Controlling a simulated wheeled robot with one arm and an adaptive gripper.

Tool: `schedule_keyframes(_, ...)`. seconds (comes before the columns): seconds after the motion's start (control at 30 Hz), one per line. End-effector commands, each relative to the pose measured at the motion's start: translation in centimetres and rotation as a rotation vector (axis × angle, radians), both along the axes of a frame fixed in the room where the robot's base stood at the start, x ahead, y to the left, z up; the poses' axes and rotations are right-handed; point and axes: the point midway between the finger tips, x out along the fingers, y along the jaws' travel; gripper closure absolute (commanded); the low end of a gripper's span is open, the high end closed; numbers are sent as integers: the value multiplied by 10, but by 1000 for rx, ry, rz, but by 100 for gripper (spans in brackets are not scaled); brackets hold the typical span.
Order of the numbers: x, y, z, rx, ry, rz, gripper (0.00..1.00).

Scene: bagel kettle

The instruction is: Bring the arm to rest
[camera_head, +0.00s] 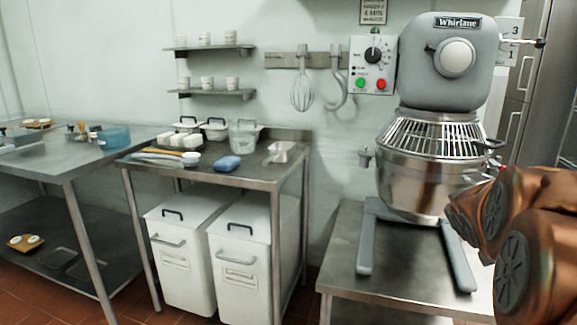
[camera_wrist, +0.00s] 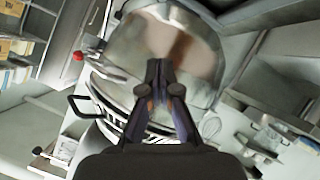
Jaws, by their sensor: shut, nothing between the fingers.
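My gripper (camera_wrist: 158,80) is in the middle of the wrist view, its two fingers together at the tips with nothing between them. In the head view, copper-coloured links of my arm show at the lower right, beside the mixer bowl (camera_head: 425,188); the gripper itself does not show clearly there. The mixer (camera_head: 417,62) stands upright on its own table, with a wire guard (camera_head: 432,138) over the bowl. I cannot tell how far the fingertips are from the mixer.
A steel table (camera_head: 215,172) with a blue sponge (camera_head: 228,163), a scoop and tubs stands at the middle left, with two white bins (camera_head: 240,262) under it. Another table (camera_head: 65,165) is at far left. A control box (camera_head: 372,65) and a whisk (camera_head: 302,92) hang on the wall.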

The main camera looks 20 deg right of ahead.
Motion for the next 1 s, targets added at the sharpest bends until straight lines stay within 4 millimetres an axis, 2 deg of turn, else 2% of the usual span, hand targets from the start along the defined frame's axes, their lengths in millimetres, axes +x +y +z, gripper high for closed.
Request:
schedule_keyframes(0.03,0,22,-14,47,36,0,100)
schedule_keyframes(0.17,-16,75,-56,176,154,-15,100)
schedule_keyframes(0.27,-35,119,-89,273,264,-22,100)
schedule_keyframes(0.37,-59,165,-115,362,373,-19,100)
schedule_keyframes(0.5,-104,231,-149,479,555,-9,100)
schedule_keyframes(0.6,-141,271,-166,547,682,1,100)
schedule_keyframes(0.7,-172,302,-174,595,784,12,100)
schedule_keyframes(1.0,-251,364,-185,683,1039,41,100)
